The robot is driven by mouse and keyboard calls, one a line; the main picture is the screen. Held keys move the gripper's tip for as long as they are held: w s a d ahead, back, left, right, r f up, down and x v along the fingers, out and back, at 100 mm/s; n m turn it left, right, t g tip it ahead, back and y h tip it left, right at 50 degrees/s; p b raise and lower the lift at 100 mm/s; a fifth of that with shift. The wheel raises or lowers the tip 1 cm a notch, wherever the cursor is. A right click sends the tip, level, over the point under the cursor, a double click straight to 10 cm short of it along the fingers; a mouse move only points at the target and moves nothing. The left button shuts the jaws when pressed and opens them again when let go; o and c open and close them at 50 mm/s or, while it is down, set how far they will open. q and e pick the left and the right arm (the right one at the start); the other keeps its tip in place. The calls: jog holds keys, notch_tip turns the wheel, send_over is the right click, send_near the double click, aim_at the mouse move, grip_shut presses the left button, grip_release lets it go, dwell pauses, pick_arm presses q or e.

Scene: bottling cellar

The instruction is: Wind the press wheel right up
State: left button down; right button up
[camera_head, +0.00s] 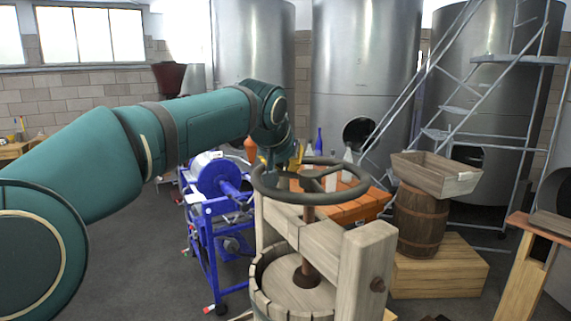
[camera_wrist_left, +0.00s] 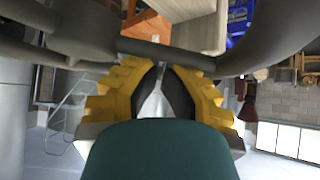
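The press wheel (camera_head: 258,191) is a dark ring with spokes. It sits level on the rusty screw (camera_head: 308,244) of the wooden basket press (camera_head: 362,262). My left arm reaches over from the left, and my left gripper (camera_head: 283,169) points down at the wheel's far side. In the left wrist view its yellow fingers (camera_wrist_left: 164,67) come together at the tips, close to a dark bar of the wheel (camera_wrist_left: 165,50). I see nothing clearly held between them, and I cannot tell whether they touch the wheel. My right gripper is not in view.
A blue machine (camera_head: 213,240) stands left of the press. Behind it are bottles (camera_head: 319,142) and an orange crate (camera_head: 358,209). A barrel (camera_head: 421,217) carrying a wooden trough (camera_head: 436,174) stands on a box to the right. Steel tanks and stairs fill the back.

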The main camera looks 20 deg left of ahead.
pick_arm(q)
jog(key=shift+s+n+y, duration=0.15)
jog(key=shift+n+y, duration=0.15)
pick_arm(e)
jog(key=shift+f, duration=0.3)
pick_arm(q)
jog(key=shift+s+a+f+n+y+b, duration=0.15)
jog(key=shift+s+n+y+b, duration=0.35)
jog(key=shift+n+y+b, duration=0.35)
jog(key=n+y, duration=0.1)
jog(key=s+n+b, duration=0.1)
jog(key=shift+s+n+g+y, duration=0.25)
jog(key=shift+n+g+y, duration=0.1)
jog(key=shift+g, duration=0.05)
jog(key=shift+s+d+n+g+y+b, duration=0.15)
jog(key=shift+s+n+g+y, duration=0.15)
jog(key=shift+s+n, duration=0.2)
jog(key=shift+s+d+n+g+y+b, duration=0.1)
jog(key=shift+s+n+g+y+b, duration=0.1)
jog(key=shift+s+n+y, duration=0.25)
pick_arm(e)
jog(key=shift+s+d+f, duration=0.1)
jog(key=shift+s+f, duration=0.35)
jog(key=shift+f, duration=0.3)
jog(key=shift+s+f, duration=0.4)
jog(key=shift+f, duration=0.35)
pick_arm(q)
jog(key=shift+w, duration=0.1)
